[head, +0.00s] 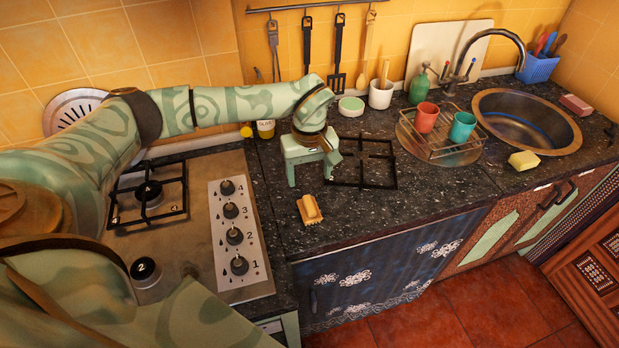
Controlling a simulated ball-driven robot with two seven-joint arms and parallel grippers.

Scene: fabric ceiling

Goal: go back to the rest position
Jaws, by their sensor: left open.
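My left arm reaches in from the left, over the stove, to the dark speckled counter. My left gripper (311,172) points down over the counter, just left of a black pan grate (378,172). Its two fingers are apart and nothing shows between them. A wooden brush (309,210) lies on the counter in front of the gripper, apart from it. My right gripper is not in the view.
The stove (205,260) with knobs is at left. A small jar (265,129) stands behind the gripper. A dish rack (443,142) holds a red cup (427,117) and a teal cup (462,127). The sink (525,125) and a yellow sponge (523,160) are at right. Utensils hang behind.

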